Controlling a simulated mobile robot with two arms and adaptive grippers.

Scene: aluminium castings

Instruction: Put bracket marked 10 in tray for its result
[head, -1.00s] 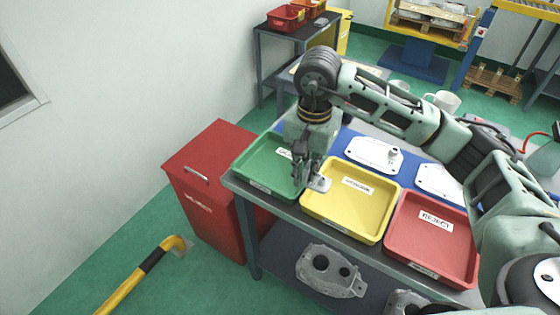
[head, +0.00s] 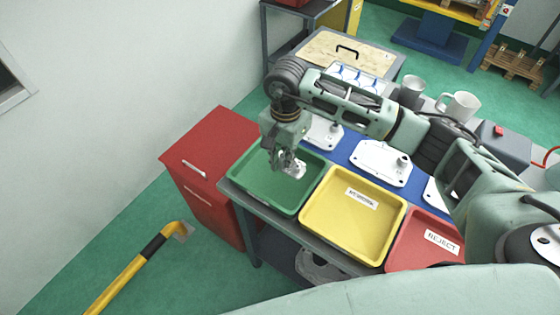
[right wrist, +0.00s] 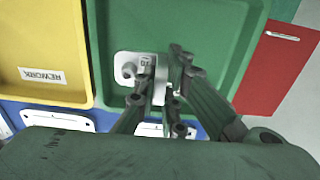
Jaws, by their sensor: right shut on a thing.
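My right gripper (head: 284,160) is shut on a small pale metal bracket (head: 298,172) over the green tray (head: 243,187). In the right wrist view the bracket (right wrist: 131,68) shows a tag that seems to read 10, with a round boss beside it, between the fingers (right wrist: 165,85). I cannot tell whether it touches the tray floor. The green tray's label is hidden in the head view. The yellow tray (head: 340,222) is labelled REWORK and the red tray (head: 415,250) REJECT; both look empty. My left gripper is not in view.
White castings (head: 380,165) lie on a blue mat behind the trays. Grey and white mugs (head: 460,106) stand further back.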

